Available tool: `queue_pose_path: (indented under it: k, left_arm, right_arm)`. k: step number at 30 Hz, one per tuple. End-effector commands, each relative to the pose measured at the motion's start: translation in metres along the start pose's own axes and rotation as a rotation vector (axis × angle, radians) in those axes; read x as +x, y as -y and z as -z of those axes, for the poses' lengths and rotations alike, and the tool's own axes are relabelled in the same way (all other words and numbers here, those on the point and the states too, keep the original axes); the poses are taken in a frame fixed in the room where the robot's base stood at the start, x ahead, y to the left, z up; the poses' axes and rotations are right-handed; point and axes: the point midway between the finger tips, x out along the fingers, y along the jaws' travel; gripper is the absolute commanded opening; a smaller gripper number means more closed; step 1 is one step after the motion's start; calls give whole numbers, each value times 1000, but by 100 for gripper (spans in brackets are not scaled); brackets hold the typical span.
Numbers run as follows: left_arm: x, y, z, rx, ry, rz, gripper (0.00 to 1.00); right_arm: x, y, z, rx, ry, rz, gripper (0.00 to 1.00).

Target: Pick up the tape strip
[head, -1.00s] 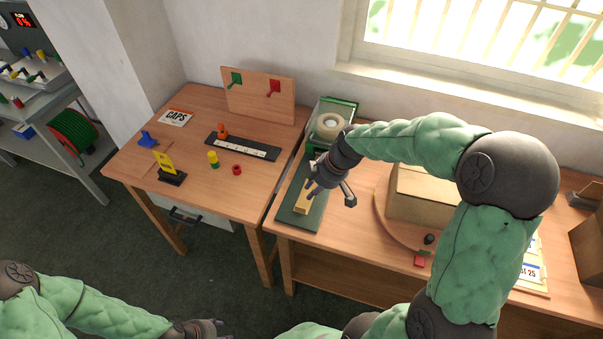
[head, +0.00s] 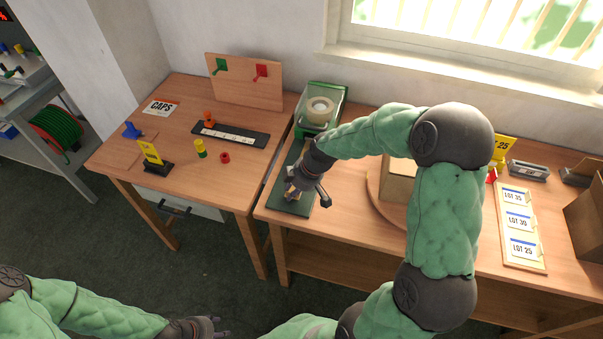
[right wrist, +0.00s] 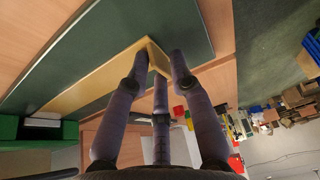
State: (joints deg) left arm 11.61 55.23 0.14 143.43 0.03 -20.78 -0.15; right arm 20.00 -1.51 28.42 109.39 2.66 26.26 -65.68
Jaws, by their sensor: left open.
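A long yellow-tan piece, which looks like the tape strip (right wrist: 108,73), lies along the dark green mat in the right wrist view. My right gripper (head: 300,201) is low over the green mat (head: 283,203) and hides most of the piece in the head view. In the right wrist view, the fingertips of my right gripper (right wrist: 160,58) are on both sides of the near end of the piece, very close to it. I cannot tell whether they grip it. My left gripper (head: 207,326) is open and empty at the bottom edge, away from both tables.
A tape dispenser (head: 321,107) stands behind the mat. A cardboard box (head: 397,183) on a round board is to its right, partly behind my right arm. A lot-card board (head: 521,228) lies farther right. The left table (head: 190,187) holds small caps and signs.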

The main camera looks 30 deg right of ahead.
Motion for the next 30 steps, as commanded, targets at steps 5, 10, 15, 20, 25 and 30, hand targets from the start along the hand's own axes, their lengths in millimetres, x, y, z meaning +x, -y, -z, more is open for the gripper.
queue_pose_path:
  k: [5,10,15,20,25,30]
  left_arm:
    - [-1,0,0,0,0,0,47]
    - [-1,0,0,0,0,0,47]
    - [-1,0,0,0,0,0,47]
    - [-1,0,0,0,0,0,47]
    - [-5,-2,0,0,0,0,47]
    - [-14,-5,0,0,0,0,47]
  right_arm:
    - [-1,-1,1,0,-1,-2,23]
    - [-1,-1,1,0,-1,-2,0]
    - [-1,-1,1,0,-1,-2,0]
    - [-2,0,1,0,-1,-2,0]
    - [-6,1,3,-1,-1,-2,0]
    - [-22,2,10,-1,-3,-5,0]
